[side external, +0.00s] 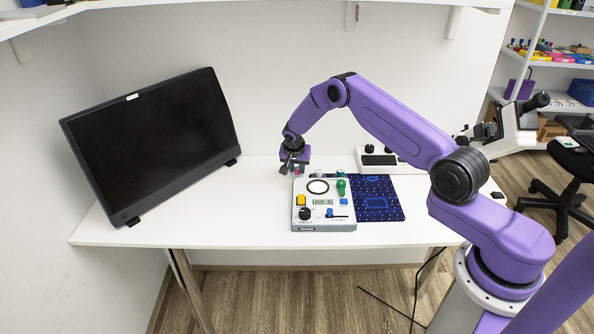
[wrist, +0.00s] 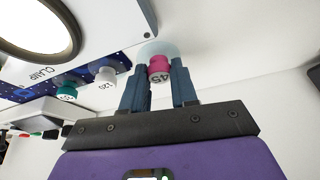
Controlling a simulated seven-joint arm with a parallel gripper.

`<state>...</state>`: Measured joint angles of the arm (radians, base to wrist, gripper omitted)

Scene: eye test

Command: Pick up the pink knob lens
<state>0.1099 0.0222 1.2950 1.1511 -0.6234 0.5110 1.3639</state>
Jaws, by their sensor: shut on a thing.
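The pink knob lens (wrist: 159,68) has a pink grip with "45" on its pale end and a clear round disc (wrist: 157,48) beyond it. My gripper (wrist: 158,85) is shut on its pink grip, one blue-grey finger on each side. In the side view my gripper (side external: 294,167) is low, at the back left corner of the light-grey instrument panel (side external: 322,221); the lens is too small there to make out clearly. I cannot tell whether the lens touches anything below.
A white knob marked "120" (wrist: 105,77) and a green knob (wrist: 66,93) are left of the held lens in the wrist view. The panel's round white window (side external: 318,187) is right of my gripper. A dark blue mat (side external: 388,190), white box (side external: 376,160) and black monitor (side external: 155,143) share the table.

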